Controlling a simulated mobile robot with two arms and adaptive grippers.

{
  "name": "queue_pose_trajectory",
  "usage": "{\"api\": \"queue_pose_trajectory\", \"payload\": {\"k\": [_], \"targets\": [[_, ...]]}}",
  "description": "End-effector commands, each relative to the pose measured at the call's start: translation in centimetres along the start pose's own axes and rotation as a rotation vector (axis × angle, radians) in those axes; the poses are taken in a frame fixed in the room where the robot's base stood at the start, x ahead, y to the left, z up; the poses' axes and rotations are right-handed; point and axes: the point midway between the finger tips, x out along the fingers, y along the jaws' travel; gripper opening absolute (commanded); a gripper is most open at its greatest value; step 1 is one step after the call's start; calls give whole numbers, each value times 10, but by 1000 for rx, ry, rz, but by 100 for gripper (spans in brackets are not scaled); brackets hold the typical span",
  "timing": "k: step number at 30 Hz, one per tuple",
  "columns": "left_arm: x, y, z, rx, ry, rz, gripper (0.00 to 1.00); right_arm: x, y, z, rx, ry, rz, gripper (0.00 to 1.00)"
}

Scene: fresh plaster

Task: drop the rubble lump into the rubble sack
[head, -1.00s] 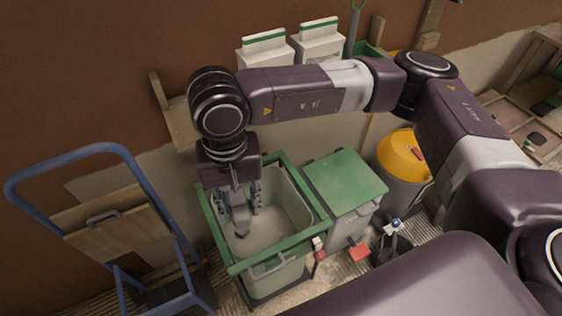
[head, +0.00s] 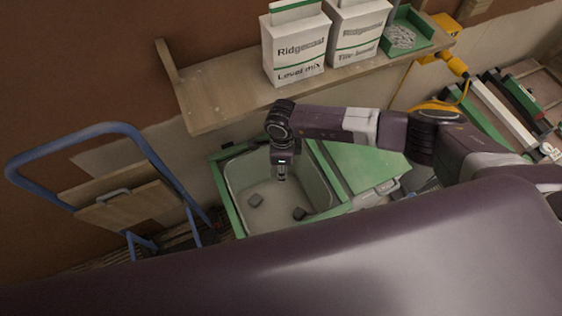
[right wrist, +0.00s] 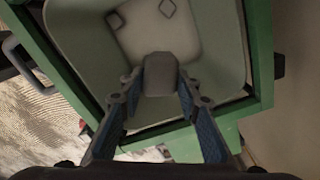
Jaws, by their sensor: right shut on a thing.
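The rubble sack (head: 229,212) is a pale open container in a green frame, below the shelf in the head view. My right gripper (head: 280,177) points down over the sack's opening. In the right wrist view, my right gripper (right wrist: 162,82) is shut on a grey rubble lump (right wrist: 160,72), with the sack's rim (right wrist: 262,45) around and below it. The held lump is hard to make out in the head view. My left gripper is not in view.
A blue hand truck (head: 165,165) stands left of the sack. A wooden shelf (head: 215,105) with white bags (head: 295,48) and a green tray (head: 412,40) runs above and behind it. A green-lidded bin (head: 360,165) adjoins the sack on the right.

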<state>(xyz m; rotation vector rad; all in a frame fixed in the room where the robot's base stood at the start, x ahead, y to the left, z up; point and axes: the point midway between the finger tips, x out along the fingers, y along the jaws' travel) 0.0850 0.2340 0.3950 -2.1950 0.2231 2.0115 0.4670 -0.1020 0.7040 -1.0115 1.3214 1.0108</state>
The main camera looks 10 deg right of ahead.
Motion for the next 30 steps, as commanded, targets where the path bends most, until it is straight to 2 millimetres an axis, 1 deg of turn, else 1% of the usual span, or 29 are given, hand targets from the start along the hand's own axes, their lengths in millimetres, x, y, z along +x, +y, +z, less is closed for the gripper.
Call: {"api": "queue_pose_trajectory", "payload": {"k": [4,8,18,22,29,30], "targets": [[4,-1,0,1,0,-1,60,8,-1,-3,18,1,-1,3],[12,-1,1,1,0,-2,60,18,-1,-2,17,1,0,3],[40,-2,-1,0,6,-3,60,57,-1,-2,15,0,0,3],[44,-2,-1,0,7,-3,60,63,-1,-2,14,0,0,3],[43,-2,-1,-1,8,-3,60,62,-1,-2,13,0,0,3],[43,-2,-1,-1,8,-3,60,62,0,-2,13,0,0,32]]}}
